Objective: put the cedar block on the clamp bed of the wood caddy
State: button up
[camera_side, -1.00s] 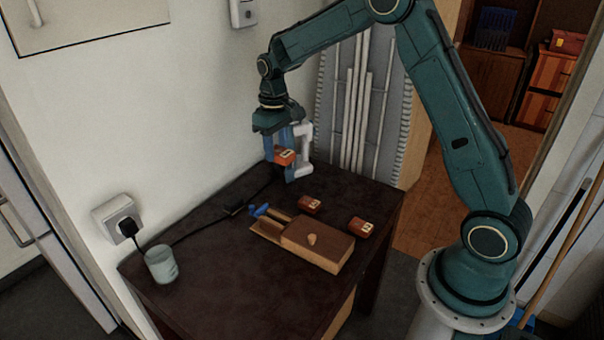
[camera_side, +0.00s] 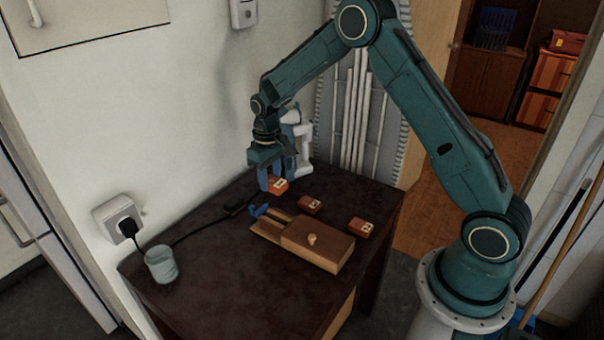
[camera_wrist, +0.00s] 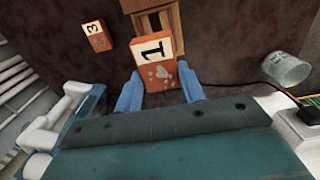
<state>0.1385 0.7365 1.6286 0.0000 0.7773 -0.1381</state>
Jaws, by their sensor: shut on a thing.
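My gripper (camera_side: 270,180) is shut on an orange-red block (camera_side: 279,186) and holds it above the table, behind the blue end of the wood caddy. In the wrist view my gripper's blue fingers (camera_wrist: 158,90) lie on both sides of the block (camera_wrist: 159,74), whose white label reads 1. The wood caddy (camera_side: 328,249) lies on the table, with a lidded box part, a knob and a lower slotted part at its left. A blue clamp piece (camera_side: 258,211) sits at that end. The caddy is partly hidden behind the block in the wrist view (camera_wrist: 140,5). I cannot tell the block's wood.
Two similar blocks lie on the dark table (camera_side: 215,265), one behind the caddy (camera_side: 310,204) and one to its right (camera_side: 361,226). A cup (camera_side: 162,264) stands front left. A black cable runs from the wall plug (camera_side: 128,227). A white-and-blue device (camera_side: 303,150) stands at the back.

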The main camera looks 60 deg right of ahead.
notch_tip(320, 180, down, 7)
jog(key=shift+r, duration=0.2)
jog(key=shift+f, duration=2.15)
jog(key=shift+f, duration=0.15)
jog(key=o, duration=1)
jog(key=shift+c, duration=0.2)
notch_tip(320, 180, up, 11)
jog(key=shift+r, duration=0.65)
